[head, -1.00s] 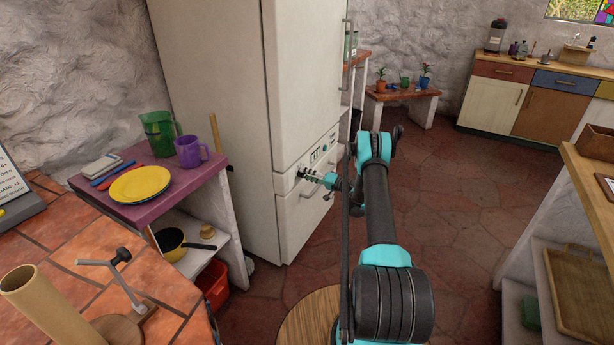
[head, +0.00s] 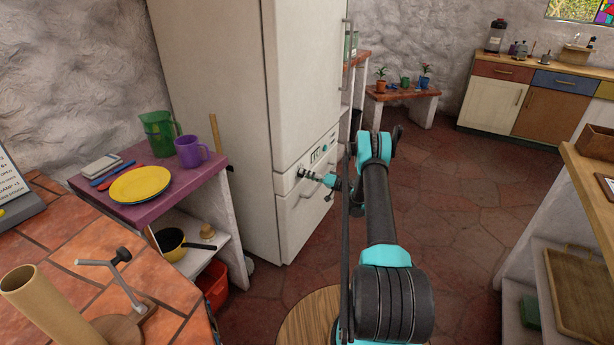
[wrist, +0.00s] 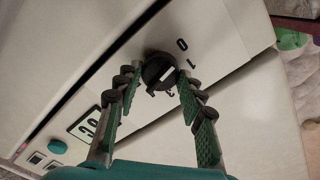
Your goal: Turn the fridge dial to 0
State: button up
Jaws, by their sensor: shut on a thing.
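The fridge (head: 215,95) is tall and cream-white. In the head view my gripper (head: 308,175) meets the panel, and the dial is mostly hidden there.
A display (wrist: 84,125) and a teal knob (wrist: 57,147) are on the same panel. A purple-topped shelf (head: 215,172) with a yellow plate (head: 140,184) and mugs stands left of the fridge. The floor to the right is open.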

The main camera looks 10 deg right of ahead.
jog(key=o, duration=1.2)
jog(key=shift+c, duration=0.2)
jog(key=shift+d, duration=0.1)
jog(key=v, duration=1.2)
